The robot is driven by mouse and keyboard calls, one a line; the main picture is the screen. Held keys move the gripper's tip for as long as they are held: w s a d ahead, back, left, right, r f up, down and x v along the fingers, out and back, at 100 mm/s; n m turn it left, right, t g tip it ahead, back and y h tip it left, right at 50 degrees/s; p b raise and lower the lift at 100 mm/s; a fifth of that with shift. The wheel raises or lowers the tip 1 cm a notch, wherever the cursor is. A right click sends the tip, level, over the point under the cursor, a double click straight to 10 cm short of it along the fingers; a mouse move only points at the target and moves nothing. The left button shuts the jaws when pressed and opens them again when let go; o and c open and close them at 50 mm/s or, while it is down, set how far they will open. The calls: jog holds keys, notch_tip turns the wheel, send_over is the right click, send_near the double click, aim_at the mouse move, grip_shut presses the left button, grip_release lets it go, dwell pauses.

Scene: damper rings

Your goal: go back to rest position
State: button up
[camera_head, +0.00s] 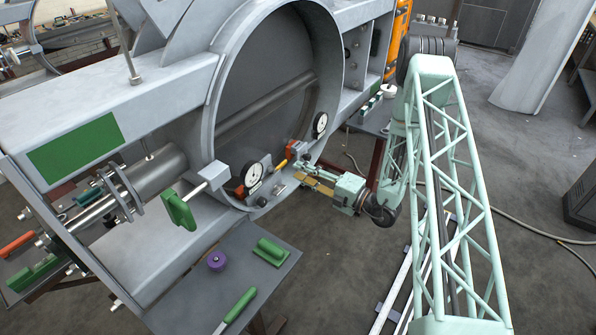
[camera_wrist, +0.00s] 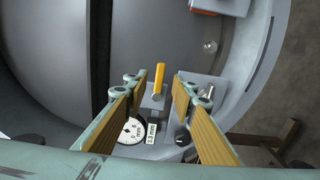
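My gripper (camera_head: 312,183) is at the lower right rim of the big grey ring (camera_head: 227,100), at the end of my pale green arm. In the wrist view my gripper (camera_wrist: 160,88) has its two tan-padded fingers apart, with nothing held between them. A yellow handle (camera_wrist: 158,80) on a small grey block shows in the gap, seemingly beyond the fingertips. The yellow handle (camera_head: 281,163) also shows in the head view, left of my gripper. A dial gauge (camera_wrist: 132,131) is partly hidden behind the left finger.
Two dial gauges, one at left (camera_head: 253,174) and one at right (camera_head: 320,122), sit on the ring's rim. A side table (camera_head: 200,290) holds a purple roll (camera_head: 217,261) and green-handled pieces. Open floor (camera_head: 350,270) lies below my gripper. A hose (camera_head: 530,228) crosses the floor at right.

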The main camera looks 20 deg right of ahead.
jog(key=shift+s, duration=0.1)
dwell(0.5)
jog(key=s+a+r+n+g+y, duration=0.2)
jog(key=s+a+r+n+g, duration=0.2)
jog(key=a+r+n, duration=0.45)
jog(key=s+a+r+n+g+y, duration=0.3)
jog(key=a+r, duration=0.2)
jog(key=r, duration=0.6)
jog(key=s+a+r+n+g+h, duration=0.1)
jog(key=s+a+r+n+g, duration=0.3)
jog(key=s+r+n, duration=0.3)
jog(key=s+a+r+n+g+h, duration=0.1)
jog(key=s+a+r+n+g, duration=0.3)
jog(key=s, duration=0.4)
jog(key=s+d+r+n+g+h, duration=0.1)
jog(key=s+r+n+h, duration=0.2)
jog(key=s+n, duration=0.45)
jog(key=s+d+r+n+h, duration=0.1)
jog(key=s+r+n+h, duration=0.25)
jog(key=s, duration=0.75)
jog(key=s+d+r+n+t+h, duration=0.3)
jog(key=s+d+n, duration=0.3)
jog(key=s+d+r+n+t+h, duration=0.2)
jog(key=s+d+r+n+h, duration=0.1)
jog(key=s+d+n, duration=0.3)
jog(key=shift+d+r+n+t+h, duration=0.15)
jog(key=shift+d+n+t+h, duration=0.25)
jog(key=shift+d+h, duration=0.35)
